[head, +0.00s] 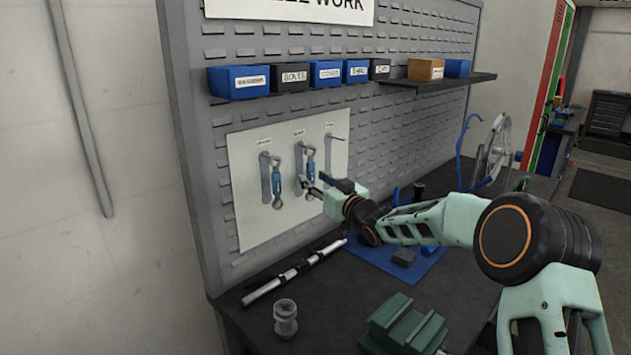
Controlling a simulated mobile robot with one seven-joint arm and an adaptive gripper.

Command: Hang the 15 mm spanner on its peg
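A white board (250,222) on the grey perforated panel carries three labelled pegs with dark tool outlines; the labels are too small to read. One spanner with a blue handle (277,186) hangs upright at the left outline. A second blue-handled spanner (310,168) is upright by the middle peg, slightly right of the middle outline (298,165). The right peg (336,138) shows no spanner on it. My gripper (308,186) is at the lower part of the second spanner. Its fingers are small and partly hidden, so I cannot tell whether they grip it or whether its ring is on the peg.
Blue, black and orange bins (240,82) line the panel above, some on a shelf (440,83). On the dark bench are a silver-black bar (295,272), a grey cylinder-like part (285,318), a green vise (402,325) and a blue mat (425,262). A wheel (497,150) stands behind my arm.

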